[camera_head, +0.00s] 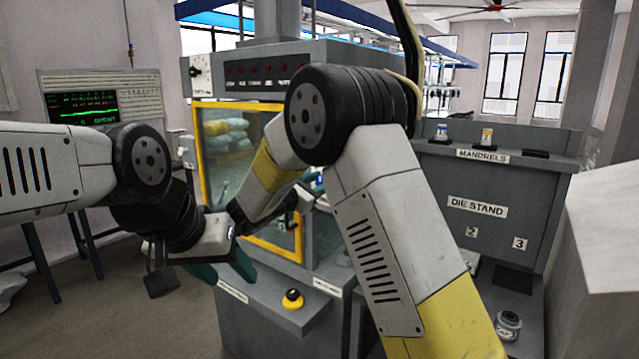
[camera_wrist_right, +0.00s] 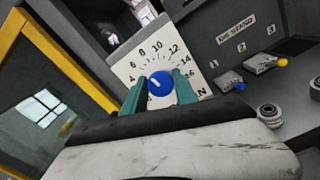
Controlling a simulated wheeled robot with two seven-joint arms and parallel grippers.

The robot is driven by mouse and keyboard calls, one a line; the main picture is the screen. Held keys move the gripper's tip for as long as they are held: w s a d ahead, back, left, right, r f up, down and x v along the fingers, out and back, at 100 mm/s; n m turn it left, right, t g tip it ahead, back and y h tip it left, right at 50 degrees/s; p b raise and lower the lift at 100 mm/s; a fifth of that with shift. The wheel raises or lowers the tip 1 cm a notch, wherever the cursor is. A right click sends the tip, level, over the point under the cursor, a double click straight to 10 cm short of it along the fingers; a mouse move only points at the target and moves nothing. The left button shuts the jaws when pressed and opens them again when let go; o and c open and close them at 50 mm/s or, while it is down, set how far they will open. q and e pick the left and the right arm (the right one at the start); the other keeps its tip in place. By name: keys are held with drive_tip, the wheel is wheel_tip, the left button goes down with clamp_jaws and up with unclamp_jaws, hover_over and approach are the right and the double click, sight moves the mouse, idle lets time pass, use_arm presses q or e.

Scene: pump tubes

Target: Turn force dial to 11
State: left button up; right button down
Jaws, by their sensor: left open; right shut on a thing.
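The force dial is a round blue knob (camera_wrist_right: 160,84) on a white scale plate (camera_wrist_right: 150,57) with numbers from 4 to 16, in the right wrist view. A small pale mark shows on the knob's left part; I cannot tell which number it points to. My right gripper (camera_wrist_right: 160,90) is shut on the knob, with one green finger on each side. In the head view my right arm hides most of the dial area. My left gripper (camera_head: 224,270) is open and empty in front of the machine's yellow-framed window, away from the dial.
The grey machine has a yellow-framed window (camera_head: 289,247) and a yellow-black button (camera_head: 293,299) on its lower ledge. A green-lined monitor (camera_head: 82,108) stands at left.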

drive_tip(key=m, duration=1)
drive_tip(key=shift+s+d+f, duration=0.1)
idle(0.4)
drive_tip(key=c, duration=1)
unclamp_jaws()
drive_tip(key=v, duration=0.7)
drive_tip(key=shift+s+a, duration=0.25)
drive_tip(key=shift+s, duration=0.05)
